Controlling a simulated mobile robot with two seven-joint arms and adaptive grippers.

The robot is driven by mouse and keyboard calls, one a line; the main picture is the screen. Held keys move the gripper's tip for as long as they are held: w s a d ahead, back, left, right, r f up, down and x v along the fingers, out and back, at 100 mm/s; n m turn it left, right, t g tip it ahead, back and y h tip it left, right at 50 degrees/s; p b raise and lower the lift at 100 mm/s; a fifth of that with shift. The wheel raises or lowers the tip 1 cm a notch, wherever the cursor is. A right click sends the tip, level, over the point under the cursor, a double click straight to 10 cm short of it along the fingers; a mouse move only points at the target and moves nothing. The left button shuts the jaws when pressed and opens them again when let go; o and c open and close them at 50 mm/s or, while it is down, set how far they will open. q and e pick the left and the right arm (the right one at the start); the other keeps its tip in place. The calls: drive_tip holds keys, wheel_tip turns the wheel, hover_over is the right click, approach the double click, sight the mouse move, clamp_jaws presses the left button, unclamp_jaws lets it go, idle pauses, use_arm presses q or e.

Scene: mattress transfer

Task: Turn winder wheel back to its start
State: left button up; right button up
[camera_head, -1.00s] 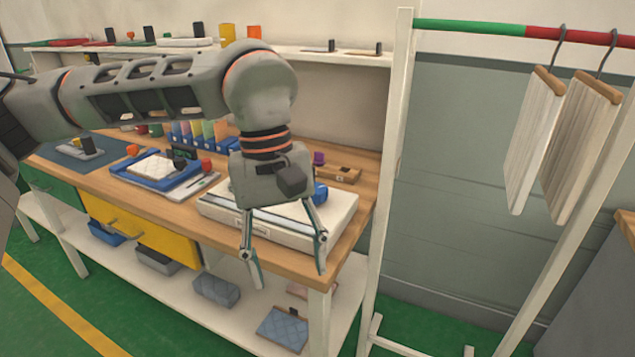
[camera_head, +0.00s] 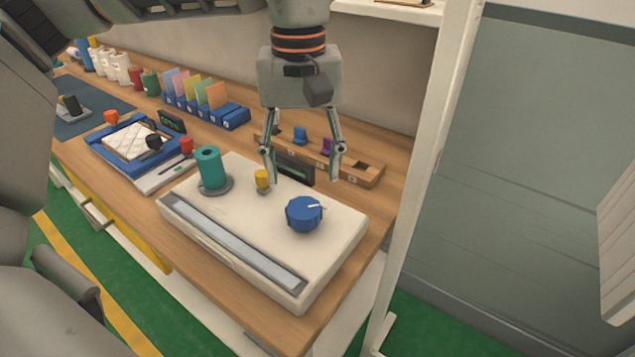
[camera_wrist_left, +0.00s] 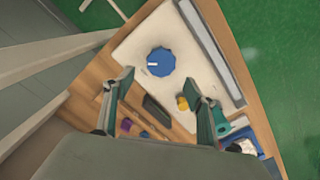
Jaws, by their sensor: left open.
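The blue winder wheel (camera_head: 305,215) sits on the right part of a white flat machine (camera_head: 345,240). A white pointer mark on its top points right in the head view. The wheel also shows in the left wrist view (camera_wrist_left: 161,62), ahead of the fingertips, with its mark toward the left. My left gripper (camera_head: 304,182) is open and empty. It hangs above the back of the machine, behind the wheel and apart from it. Its fingers also show in the left wrist view (camera_wrist_left: 163,92). My right gripper is not in view.
A teal cylinder (camera_head: 208,168) and a small yellow knob (camera_head: 262,179) stand on the machine. A dark display (camera_head: 296,168) and a wooden holder (camera_head: 360,172) with small coloured pieces lie behind it. A white post (camera_head: 425,170) rises at the bench's right end.

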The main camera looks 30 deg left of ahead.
sight(304, 207)
use_arm(q)
drive_tip(key=f, duration=0.3)
drive_tip(key=shift+s+f+b, duration=0.25)
drive_tip(key=shift+f+b, duration=0.1)
drive_tip(key=shift+b, duration=0.05)
wheel_tip(304, 207, down, 3)
drive_tip(key=shift+f+b, duration=0.1)
drive_tip(key=shift+b, duration=0.2)
drive_tip(key=shift+w+f, duration=0.1)
drive_tip(key=shift+f, duration=0.25)
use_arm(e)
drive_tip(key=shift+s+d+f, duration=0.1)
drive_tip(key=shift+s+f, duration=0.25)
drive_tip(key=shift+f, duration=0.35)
use_arm(q)
drive_tip(key=c, duration=1.1)
